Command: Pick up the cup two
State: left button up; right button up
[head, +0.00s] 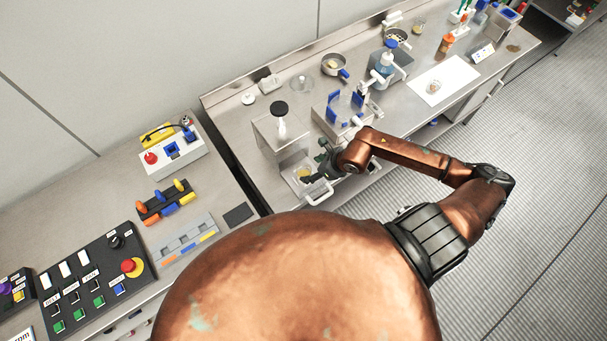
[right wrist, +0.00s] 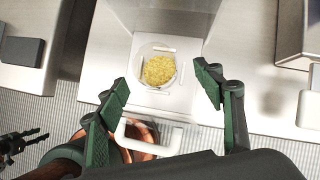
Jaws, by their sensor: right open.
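A clear cup holding yellow granules (right wrist: 158,69) stands on the light base plate under a box-shaped dispenser in the right wrist view. It also shows small in the head view (head: 303,173). My right gripper (right wrist: 163,90) is open, its two dark green fingers apart on either side of the cup's lower edge in the picture, with nothing between them. In the head view the right gripper (head: 318,166) is beside the dispenser's front. Another small cup (head: 434,87) stands on a white mat. A dark jointed part (right wrist: 18,143) at the wrist view's left edge may be my left gripper; its state is unclear.
The metal dispenser (head: 280,133) rises behind the cup. A white handle (right wrist: 148,138) sticks out in front of the base plate. A blue-and-white device (head: 340,108) stands close by on the right. A control panel (head: 88,285) lies on the left bench.

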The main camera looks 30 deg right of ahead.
jog(key=p, duration=0.2)
send_over(304, 172)
jog(key=s+a, duration=0.1)
jog(key=s, duration=0.1)
notch_tip(304, 172, down, 4)
jog(key=shift+s+f, duration=0.1)
jog(key=shift+f, duration=0.05)
jog(key=shift+a+f, duration=0.1)
jog(key=shift+f, duration=0.3)
jog(key=shift+c, duration=0.3)
jog(key=c, duration=1.3)
jog(key=shift+r, duration=0.1)
